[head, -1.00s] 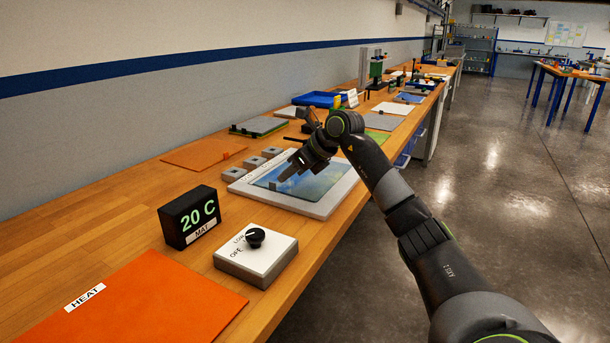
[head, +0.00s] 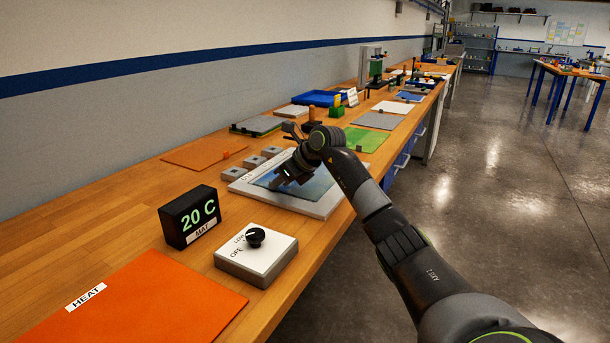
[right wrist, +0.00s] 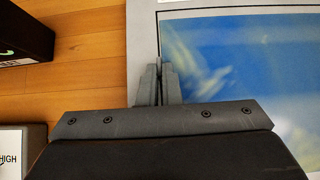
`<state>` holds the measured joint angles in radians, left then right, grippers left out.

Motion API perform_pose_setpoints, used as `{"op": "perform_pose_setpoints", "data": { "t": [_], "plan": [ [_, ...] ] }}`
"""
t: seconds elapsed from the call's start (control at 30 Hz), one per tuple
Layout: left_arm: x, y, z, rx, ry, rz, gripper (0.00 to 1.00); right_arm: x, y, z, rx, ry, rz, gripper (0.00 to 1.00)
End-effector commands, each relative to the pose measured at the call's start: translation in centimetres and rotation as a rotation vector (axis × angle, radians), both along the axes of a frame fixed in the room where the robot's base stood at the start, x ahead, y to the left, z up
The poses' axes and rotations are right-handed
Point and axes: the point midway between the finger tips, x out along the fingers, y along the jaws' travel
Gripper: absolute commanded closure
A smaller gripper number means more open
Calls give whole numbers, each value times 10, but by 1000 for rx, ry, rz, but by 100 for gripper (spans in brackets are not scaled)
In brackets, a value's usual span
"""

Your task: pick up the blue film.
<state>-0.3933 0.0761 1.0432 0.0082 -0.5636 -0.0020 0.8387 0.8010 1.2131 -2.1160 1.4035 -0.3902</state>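The blue film (head: 318,187) lies in a pale, flat, shallow tray (head: 314,210) on the wooden bench. In the right wrist view the film (right wrist: 250,50) is blue with whitish streaks, and its left edge runs beside the tray's grey rim (right wrist: 143,45). My right gripper (head: 279,180) is low over the film's left edge. In the right wrist view its fingers (right wrist: 159,85) are close together with a thin grey upright strip between them, seemingly a tab on the film's edge. The fingers hide most of the strip. My left gripper is not in view.
A black display (head: 190,215) reading 20 C and a white box with a knob (head: 256,256) stand nearer. An orange mat (head: 135,305) lies in front.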

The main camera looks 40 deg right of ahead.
Motion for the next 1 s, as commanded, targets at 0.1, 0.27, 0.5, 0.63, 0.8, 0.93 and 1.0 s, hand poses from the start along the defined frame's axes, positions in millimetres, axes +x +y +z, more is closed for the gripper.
{"op": "perform_pose_setpoints", "data": {
  "t": [0.1,0.27,0.5,0.63,0.8,0.93,1.0],
  "plan": [
    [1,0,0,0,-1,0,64,0,0,0,0,0,0,100],
    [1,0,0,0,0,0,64,0,0,0,0,0,0,100],
    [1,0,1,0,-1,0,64,0,0,10,-1,-2,0,100],
    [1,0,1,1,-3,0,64,0,-1,33,-1,-5,-1,100],
    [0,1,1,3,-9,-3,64,1,0,68,0,-4,0,100],
    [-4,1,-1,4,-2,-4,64,0,0,88,0,-3,-1,100],
    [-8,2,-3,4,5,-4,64,0,0,95,0,-1,0,100]
  ]
}}
